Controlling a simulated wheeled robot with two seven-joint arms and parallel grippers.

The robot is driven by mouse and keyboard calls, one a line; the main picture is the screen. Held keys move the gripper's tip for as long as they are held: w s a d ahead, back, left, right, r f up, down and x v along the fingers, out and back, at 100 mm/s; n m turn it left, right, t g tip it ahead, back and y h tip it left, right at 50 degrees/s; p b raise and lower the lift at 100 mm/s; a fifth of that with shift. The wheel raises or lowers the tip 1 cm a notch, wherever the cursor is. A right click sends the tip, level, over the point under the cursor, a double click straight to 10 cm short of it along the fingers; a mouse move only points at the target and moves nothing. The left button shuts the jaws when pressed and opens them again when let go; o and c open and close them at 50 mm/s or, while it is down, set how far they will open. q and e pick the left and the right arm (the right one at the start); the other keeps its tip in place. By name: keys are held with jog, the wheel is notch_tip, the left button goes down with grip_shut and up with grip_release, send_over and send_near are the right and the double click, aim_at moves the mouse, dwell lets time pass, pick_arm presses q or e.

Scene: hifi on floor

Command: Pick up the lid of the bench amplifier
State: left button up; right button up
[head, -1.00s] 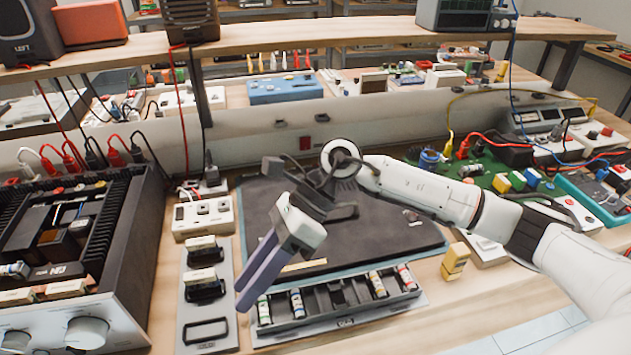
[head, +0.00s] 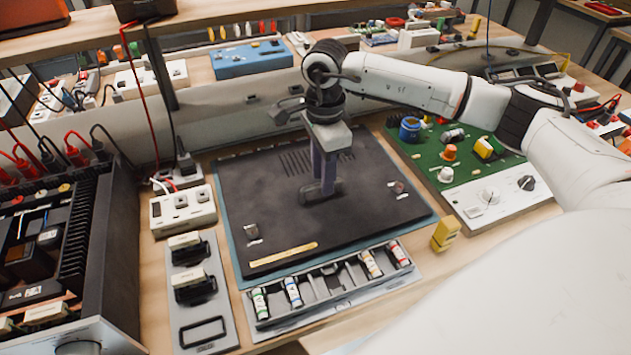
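The lid (head: 370,190) is a dark flat panel with vent slots. It lies flat on a teal mat (head: 235,255) in the middle of the bench and has a raised dark handle (head: 310,196) near its centre. My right gripper (head: 323,188) points straight down at the handle, its fingertips at or very near it. Whether the fingers are closed on the handle, I cannot tell. The open bench amplifier (head: 95,240) stands at the left with its inner parts showing. My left gripper is not in view.
A tray of small cylinders (head: 330,295) lies in front of the lid. A grey plate with black parts (head: 205,310) and a white socket box (head: 182,208) stand between amplifier and lid.

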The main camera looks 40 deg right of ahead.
notch_tip(320, 180, down, 4)
jog(key=shift+w+r, duration=0.1)
jog(key=shift+r, duration=0.1)
grip_shut()
jog(key=shift+w+r, duration=0.1)
jog(key=shift+r, duration=0.3)
notch_tip(320, 180, up, 9)
jog(key=shift+r+b, duration=0.15)
jog(key=shift+b, duration=0.25)
jog(key=shift+r, duration=0.1)
